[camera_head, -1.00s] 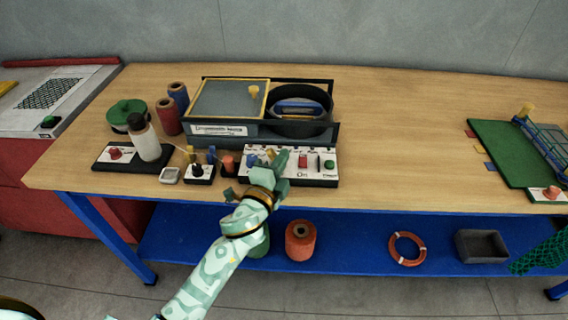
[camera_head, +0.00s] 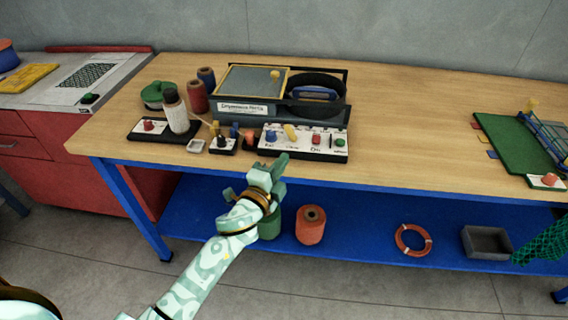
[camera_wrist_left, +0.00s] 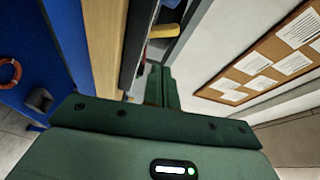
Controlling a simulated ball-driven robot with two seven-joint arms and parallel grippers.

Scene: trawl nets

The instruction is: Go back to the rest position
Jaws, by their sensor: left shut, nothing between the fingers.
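My left gripper (camera_head: 268,176) is a pale green patterned arm's end, just in front of the table's front edge in the head view. Its fingers point up toward the control panel (camera_head: 303,142), which has coloured knobs and buttons. The gripper is apart from the panel. In the left wrist view its dark green fingers (camera_wrist_left: 162,88) are together with nothing between them. My right gripper is not in view.
The wooden table (camera_head: 410,120) holds a machine with a dark round basin (camera_head: 318,97), spools and a white bottle (camera_head: 175,112). A blue lower shelf (camera_head: 360,230) carries an orange spool (camera_head: 311,225) and a ring (camera_head: 413,240). The table's middle right is clear.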

